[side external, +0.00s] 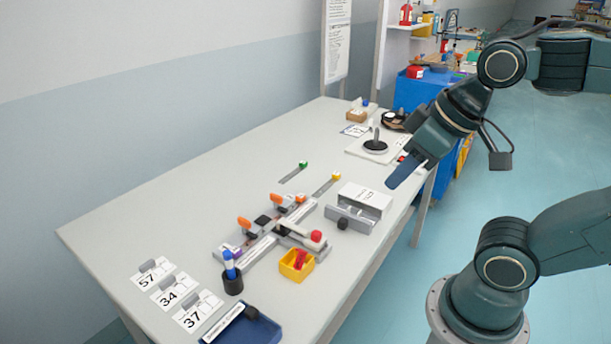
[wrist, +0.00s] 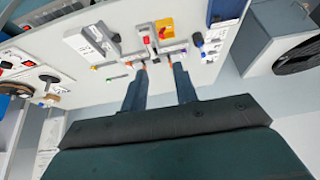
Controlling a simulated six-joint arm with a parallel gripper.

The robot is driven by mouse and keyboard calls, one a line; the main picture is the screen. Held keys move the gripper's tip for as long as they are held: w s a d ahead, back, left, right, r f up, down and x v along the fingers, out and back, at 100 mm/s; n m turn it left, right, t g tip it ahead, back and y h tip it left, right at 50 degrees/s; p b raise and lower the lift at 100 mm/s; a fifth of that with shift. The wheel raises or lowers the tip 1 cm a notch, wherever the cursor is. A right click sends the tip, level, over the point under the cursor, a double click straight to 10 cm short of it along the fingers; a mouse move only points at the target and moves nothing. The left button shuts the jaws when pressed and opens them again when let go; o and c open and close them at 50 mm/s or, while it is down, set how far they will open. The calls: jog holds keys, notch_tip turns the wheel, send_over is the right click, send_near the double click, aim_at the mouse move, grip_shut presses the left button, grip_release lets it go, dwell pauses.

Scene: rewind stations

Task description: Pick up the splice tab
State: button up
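A yellow bin (side external: 285,272) near the table's front edge holds small red pieces (side external: 300,259); I cannot tell for sure that these are the splice tab. The bin also shows in the wrist view (wrist: 165,36). Behind it is a metal splicing fixture (side external: 262,245) with orange clamps and a red-knobbed lever (side external: 316,236). Two thin dark strips with a green end (side external: 303,163) and a yellow end (side external: 336,177) lie beyond the fixture. My gripper (wrist: 160,67) is open and empty, its two fingers apart. In the side view it hangs above the table's right edge, away from the bin.
A grey-white box (side external: 360,203) stands right of the fixture. A dark cup with blue markers (side external: 232,283), number cards (side external: 171,294) and a blue tray (side external: 262,331) are at the near left. A spindle on a white base (side external: 374,150) is farther back. The left tabletop is bare.

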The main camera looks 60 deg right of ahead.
jog(key=w+d+f+m+g, duration=0.3)
jog(key=w+d+m, duration=0.65)
jog(key=w, duration=0.45)
jog(key=w+d+f+m+g+y, duration=0.1)
jog(key=w+d+f+m, duration=0.1)
jog(key=d+f+m, duration=0.2)
jog(key=w+d+f+m+g, duration=0.1)
jog(key=w+d+f+m, duration=0.2)
jog(key=d+f, duration=0.6)
jog(key=d+m, duration=0.1)
jog(key=d, duration=0.2)
jog(key=shift+w+d+f+g+y, duration=0.25)
jog(key=shift+w+d+g+y, duration=0.05)
jog(key=shift+d+y, duration=0.1)
jog(key=shift+f+m, duration=0.1)
jog(key=shift+m, duration=0.15)
jog(key=shift+a+f, duration=0.25)
jog(key=shift+f, duration=1.15)
jog(key=shift+a+f, duration=0.2)
jog(key=shift+f, duration=1.15)
jog(key=shift+a+f, duration=0.25)
jog(key=shift+f, duration=1.15)
